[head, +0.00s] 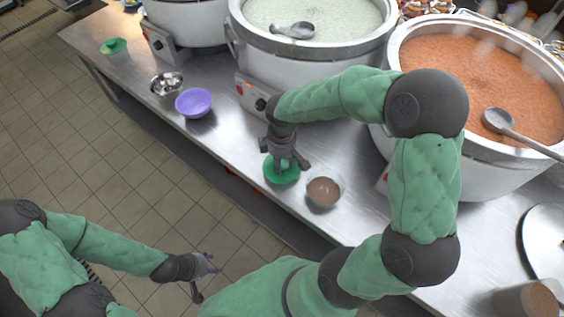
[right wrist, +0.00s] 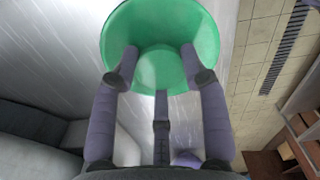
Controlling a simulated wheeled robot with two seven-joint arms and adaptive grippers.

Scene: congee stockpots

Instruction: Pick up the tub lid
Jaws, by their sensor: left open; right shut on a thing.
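I cannot tell whether the lid touches the counter. My left gripper (head: 204,265) is open and empty over the tiled floor.
Large stockpots of pale (head: 313,48) and orange congee (head: 476,85) line the back. Bare counter (head: 235,140) lies left of the held lid.

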